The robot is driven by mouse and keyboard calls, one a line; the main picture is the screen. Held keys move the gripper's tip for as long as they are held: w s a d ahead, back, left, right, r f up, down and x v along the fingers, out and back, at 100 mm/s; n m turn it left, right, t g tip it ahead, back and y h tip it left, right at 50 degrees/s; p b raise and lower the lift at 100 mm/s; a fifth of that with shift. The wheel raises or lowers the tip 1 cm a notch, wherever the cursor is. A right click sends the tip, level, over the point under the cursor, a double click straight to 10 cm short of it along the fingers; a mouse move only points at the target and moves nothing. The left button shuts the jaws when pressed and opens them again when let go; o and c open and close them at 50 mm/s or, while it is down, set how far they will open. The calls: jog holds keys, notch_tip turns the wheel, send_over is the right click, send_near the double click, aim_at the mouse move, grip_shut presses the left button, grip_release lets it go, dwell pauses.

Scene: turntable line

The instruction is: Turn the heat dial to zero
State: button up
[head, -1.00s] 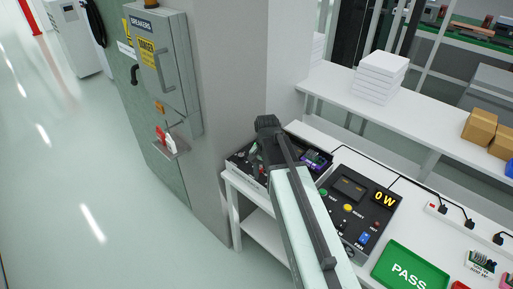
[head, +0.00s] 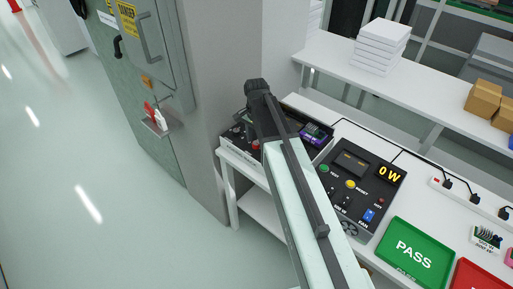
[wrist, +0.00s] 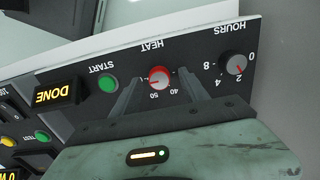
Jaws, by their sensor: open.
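The heat dial (wrist: 158,77) is a round knob with a red rim and grey face on a dark panel (wrist: 225,92), under the word HEAT, which appears upside down in the wrist view. Numbers 40 and 50 show beside it; its exact setting is hard to read. My gripper (wrist: 156,75) is open, with one finger on each side of the dial. I cannot tell whether the fingers touch it. In the head view my arm covers much of the panel, and the gripper's fingers are hidden.
The panel also has an HOURS dial (wrist: 236,65), a green START button (wrist: 108,83) and a lit DONE display (wrist: 58,94). A console reading 0 W (head: 389,174) stands to the right, with a green PASS tray (head: 418,250). A grey breaker cabinet (head: 150,50) stands left.

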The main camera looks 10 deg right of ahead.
jog(key=shift+f, duration=0.2)
grip_shut()
